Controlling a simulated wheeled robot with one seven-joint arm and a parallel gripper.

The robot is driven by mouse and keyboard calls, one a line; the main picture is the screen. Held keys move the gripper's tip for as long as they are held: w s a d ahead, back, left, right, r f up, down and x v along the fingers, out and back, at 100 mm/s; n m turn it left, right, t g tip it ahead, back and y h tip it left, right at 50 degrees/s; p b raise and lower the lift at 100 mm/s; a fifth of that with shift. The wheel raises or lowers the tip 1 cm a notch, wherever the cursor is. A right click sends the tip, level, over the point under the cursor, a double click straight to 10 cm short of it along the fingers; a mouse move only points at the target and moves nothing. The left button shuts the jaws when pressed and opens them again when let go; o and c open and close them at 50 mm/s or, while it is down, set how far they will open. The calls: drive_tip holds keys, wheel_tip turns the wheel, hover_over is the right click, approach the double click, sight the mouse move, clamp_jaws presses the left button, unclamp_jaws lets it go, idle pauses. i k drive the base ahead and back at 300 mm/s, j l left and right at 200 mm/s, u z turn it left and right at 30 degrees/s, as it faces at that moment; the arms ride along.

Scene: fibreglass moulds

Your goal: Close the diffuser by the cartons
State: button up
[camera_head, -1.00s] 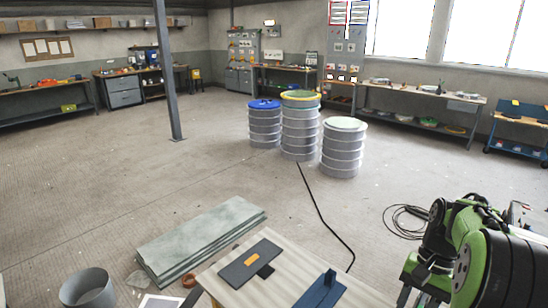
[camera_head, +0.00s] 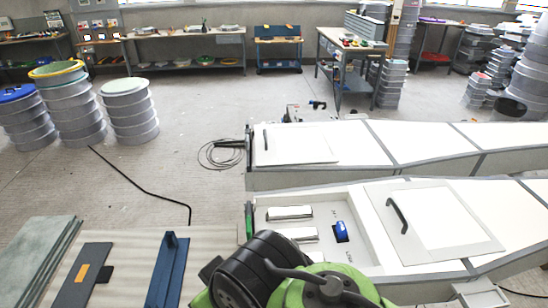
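Two long white bodies with grey seams lie side by side at the right; I cannot tell which one is the diffuser by the cartons. The nearer white body (camera_head: 470,200) has an open compartment, with white blocks (camera_head: 290,213) and a blue item (camera_head: 341,231) inside. Its flat lid panel (camera_head: 445,228), with a black handle (camera_head: 397,215), lies to the right of the opening. The farther white body (camera_head: 390,140) has a panel (camera_head: 300,148) lying over its left end. My green and black arm is at the bottom centre; my gripper is not visible. No cartons are clearly recognisable.
A table (camera_head: 125,240) with a dark plate (camera_head: 80,275) and a blue bracket (camera_head: 168,270) is at the lower left. Ribbed drums (camera_head: 130,110) stand at the upper left. Open floor (camera_head: 220,100) lies behind the bodies.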

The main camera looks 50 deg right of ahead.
sight(426, 221)
drive_tip(key=j+z, duration=0.1)
drive_tip(key=z, duration=2.95)
drive_tip(key=l+u, duration=0.2)
drive_tip(key=l, duration=0.2)
drive_tip(key=k+l+u, duration=0.2)
drive_tip(key=l, duration=0.2)
drive_tip(key=i+l+u, duration=0.2)
drive_tip(key=i, duration=0.2)
drive_tip(key=i+l+u, duration=0.2)
drive_tip(key=i, duration=0.2)
